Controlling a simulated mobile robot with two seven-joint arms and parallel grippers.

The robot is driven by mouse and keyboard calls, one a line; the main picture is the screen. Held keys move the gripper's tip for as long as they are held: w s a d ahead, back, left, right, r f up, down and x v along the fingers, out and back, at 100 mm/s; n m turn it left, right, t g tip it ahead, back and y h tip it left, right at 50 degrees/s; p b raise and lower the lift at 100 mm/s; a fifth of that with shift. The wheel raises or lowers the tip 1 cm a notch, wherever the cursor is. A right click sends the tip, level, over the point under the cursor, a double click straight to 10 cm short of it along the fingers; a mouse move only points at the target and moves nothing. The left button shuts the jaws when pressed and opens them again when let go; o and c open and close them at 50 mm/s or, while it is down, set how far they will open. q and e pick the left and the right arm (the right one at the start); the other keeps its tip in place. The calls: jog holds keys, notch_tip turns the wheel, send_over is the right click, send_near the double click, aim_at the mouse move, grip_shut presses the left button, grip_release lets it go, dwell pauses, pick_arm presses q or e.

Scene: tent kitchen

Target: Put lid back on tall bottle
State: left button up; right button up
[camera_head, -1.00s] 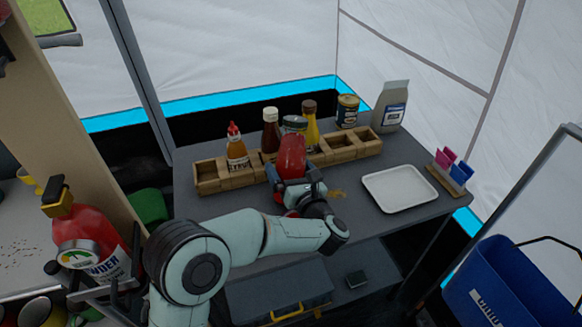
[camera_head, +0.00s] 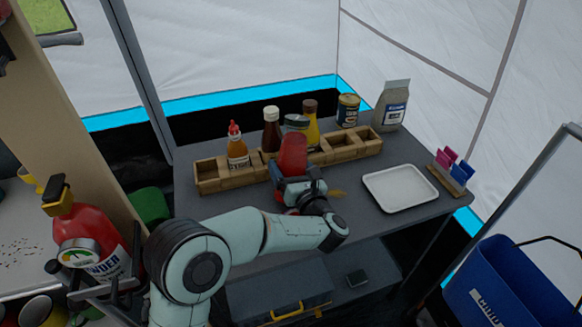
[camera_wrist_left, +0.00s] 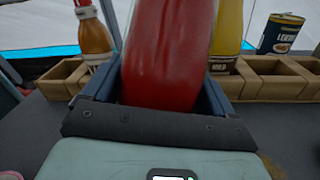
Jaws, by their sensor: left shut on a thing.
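My left gripper (camera_head: 300,188) is shut on a red bottle (camera_head: 292,155) in front of the wooden rack (camera_head: 215,182). The red bottle fills the middle of the left wrist view (camera_wrist_left: 165,55), between the blue fingers; its top is cut off there. In the head view a dark grey top (camera_head: 296,121) shows just above and behind it; I cannot tell whether the two touch. An orange bottle with a red tip (camera_head: 237,150), a dark brown bottle (camera_head: 271,130) and a yellow bottle with a brown cap (camera_head: 311,125) stand at the rack. I cannot make out a loose lid.
A white tray (camera_head: 400,188) lies right of the gripper on the grey table (camera_head: 215,208). A tin (camera_head: 348,110) and a grey bag (camera_head: 392,105) stand behind the rack. A holder with coloured clips (camera_head: 452,172) is at the right edge.

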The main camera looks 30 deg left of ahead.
pick_arm(q)
notch_tip(320, 180, up, 20)
jog(key=p, duration=0.3)
jog(key=shift+r+p, duration=0.15)
jog(key=shift+p, duration=0.15)
pick_arm(e)
jog(key=s+a+r+g+y, duration=0.1)
jog(key=s+a+r, duration=0.2)
jog(key=s+r, duration=0.1)
jog(key=shift+s+n+g, duration=0.3)
jog(key=shift+s+g, duration=0.1)
jog(key=shift+s, duration=0.4)
jog(key=shift+d, duration=0.1)
